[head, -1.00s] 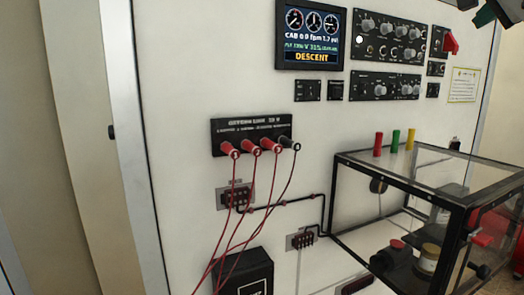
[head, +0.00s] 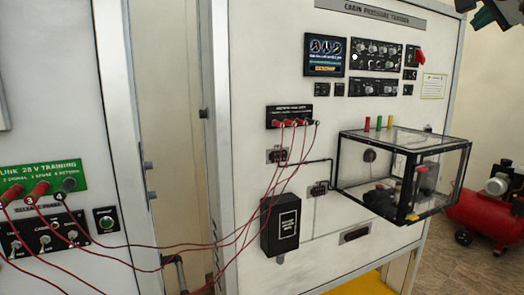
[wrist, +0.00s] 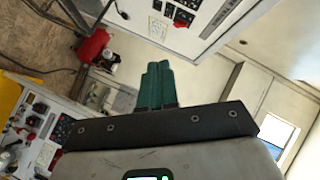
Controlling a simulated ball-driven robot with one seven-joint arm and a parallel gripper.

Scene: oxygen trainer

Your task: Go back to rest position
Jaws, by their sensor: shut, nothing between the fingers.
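My gripper (wrist: 157,86) shows in the wrist view as two green fingers pressed together, with nothing between them. It points out into open room, apart from any panel.
A clear box with a black frame (head: 437,200) juts from the panel. A red compressor (head: 492,210) stands on the floor at right. Red cables (head: 200,247) hang across to a left panel with a green socket plate (head: 40,178). Floor shows at far right.

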